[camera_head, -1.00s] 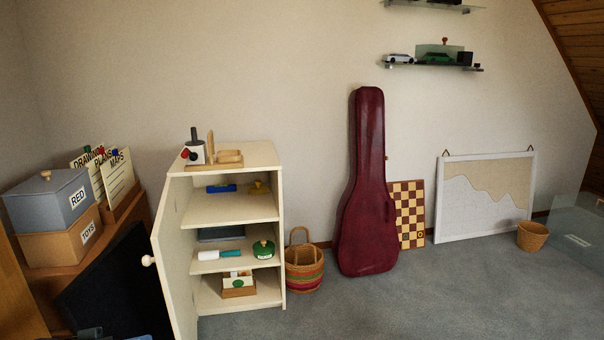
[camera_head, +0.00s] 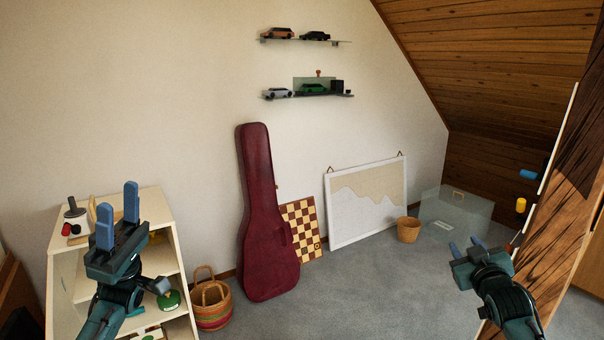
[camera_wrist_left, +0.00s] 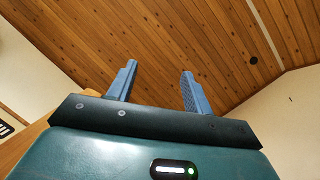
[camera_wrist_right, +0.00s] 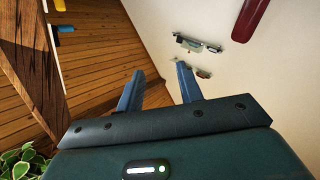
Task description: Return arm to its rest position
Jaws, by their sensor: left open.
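My left gripper (camera_head: 118,207) is raised in front of the cream cabinet at the left of the head view, fingers pointing up. In the left wrist view its two blue fingers (camera_wrist_left: 158,85) stand apart with nothing between them. My right gripper (camera_head: 466,247) is at the right of the head view, in front of the glass box and beside a timber panel. In the right wrist view its fingers (camera_wrist_right: 158,82) are spread and empty. Neither gripper touches anything that I can see.
The cream cabinet (camera_head: 67,277) is partly hidden behind my left arm. A striped basket (camera_head: 212,310), a dark red guitar case (camera_head: 268,220) and a chessboard (camera_head: 304,230) stand along the wall. The timber panel (camera_head: 558,190) is close to my right arm. The middle grey floor (camera_head: 350,300) is clear.

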